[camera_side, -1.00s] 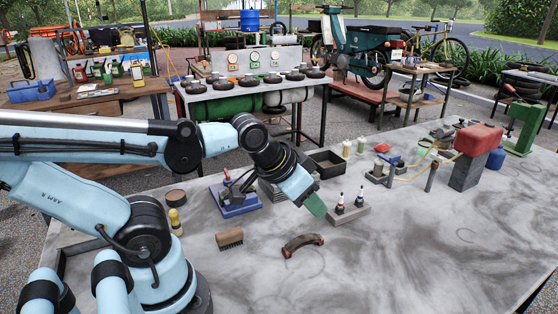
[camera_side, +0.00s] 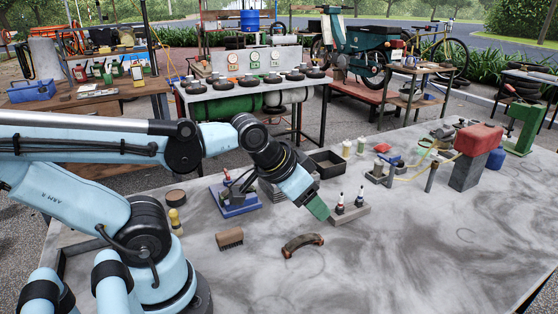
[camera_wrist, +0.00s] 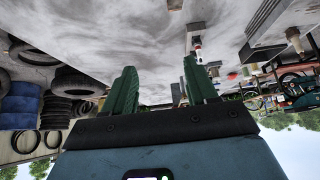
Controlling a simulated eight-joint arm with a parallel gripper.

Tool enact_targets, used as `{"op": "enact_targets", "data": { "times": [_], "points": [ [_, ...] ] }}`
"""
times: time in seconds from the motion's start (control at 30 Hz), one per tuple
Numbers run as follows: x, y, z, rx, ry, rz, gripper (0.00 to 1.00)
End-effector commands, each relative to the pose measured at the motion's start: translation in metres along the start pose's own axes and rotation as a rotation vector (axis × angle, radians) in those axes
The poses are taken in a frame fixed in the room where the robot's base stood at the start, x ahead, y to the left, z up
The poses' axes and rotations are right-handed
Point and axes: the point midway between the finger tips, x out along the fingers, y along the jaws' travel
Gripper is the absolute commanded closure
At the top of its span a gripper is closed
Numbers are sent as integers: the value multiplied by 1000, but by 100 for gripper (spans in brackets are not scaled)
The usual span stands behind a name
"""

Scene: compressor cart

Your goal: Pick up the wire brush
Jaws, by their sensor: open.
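The wire brush (camera_side: 230,238), a small brown block with bristles along its lower side, lies on the grey table in the side view. I cannot make it out in the wrist view. My gripper (camera_side: 318,210) is above the table, to the right of the brush and higher, well apart from it. In the wrist view the two green fingers of my gripper (camera_wrist: 160,84) stand apart with nothing between them.
A curved brown brake shoe (camera_side: 303,243) lies right of the brush. A grey block with small bottle-like parts (camera_side: 350,213) stands close to my gripper. A blue-based device (camera_side: 236,205) and a yellow-handled tool (camera_side: 175,222) stand behind the brush. The table's front right is clear.

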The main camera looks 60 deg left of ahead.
Motion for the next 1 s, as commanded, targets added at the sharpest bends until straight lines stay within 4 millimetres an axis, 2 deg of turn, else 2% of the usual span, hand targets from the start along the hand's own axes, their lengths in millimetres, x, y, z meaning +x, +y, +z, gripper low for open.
{"op": "enact_targets", "data": {
  "times": [0.07,0.17,0.3,0.4,0.5,0.6,0.77,1.0],
  "points": [
    [0,-7,2,-1,-18,-14,43],
    [-3,-28,12,4,-85,-51,43],
    [-14,-70,40,13,-254,-100,43],
    [-29,-94,64,13,-383,-99,43],
    [-44,-110,85,7,-488,-74,43],
    [-57,-119,101,1,-562,-40,43],
    [-67,-124,113,-2,-615,-3,43],
    [-52,-124,125,0,-621,3,43]
  ]
}}
